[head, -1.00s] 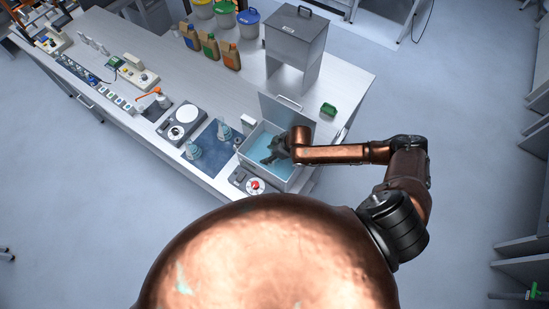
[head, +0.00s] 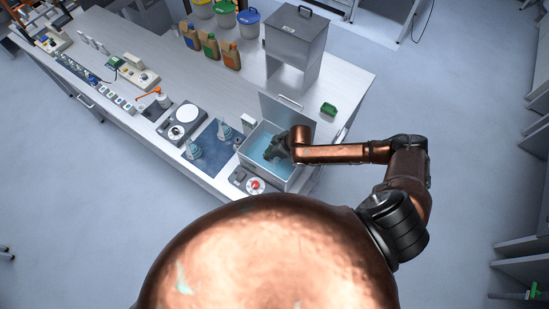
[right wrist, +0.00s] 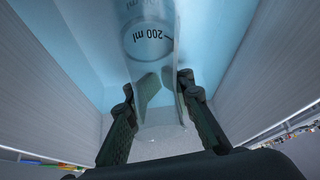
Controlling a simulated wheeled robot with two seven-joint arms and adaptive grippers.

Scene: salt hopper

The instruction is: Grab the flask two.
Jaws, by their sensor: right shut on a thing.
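A clear glass flask (right wrist: 150,42) marked "200 ml" stands in the blue water of the bath (right wrist: 84,40), seen close up in the right wrist view. My right gripper (right wrist: 162,88) is shut on its upper part, with one finger on each side. In the head view my right gripper (head: 270,153) is inside the water bath (head: 254,165), and the held flask is hidden there. Two more flasks stand on the dark blue mat: a front one (head: 194,151) and a back one (head: 223,131). I cannot read which is flask two. My left gripper is out of view.
The bath's lid (head: 283,110) stands raised behind it. A grey hopper (head: 296,45) stands farther back, with a green box (head: 328,109) to the right. A balance (head: 182,115) and other devices line the bench to the left. Bath walls surround my gripper closely.

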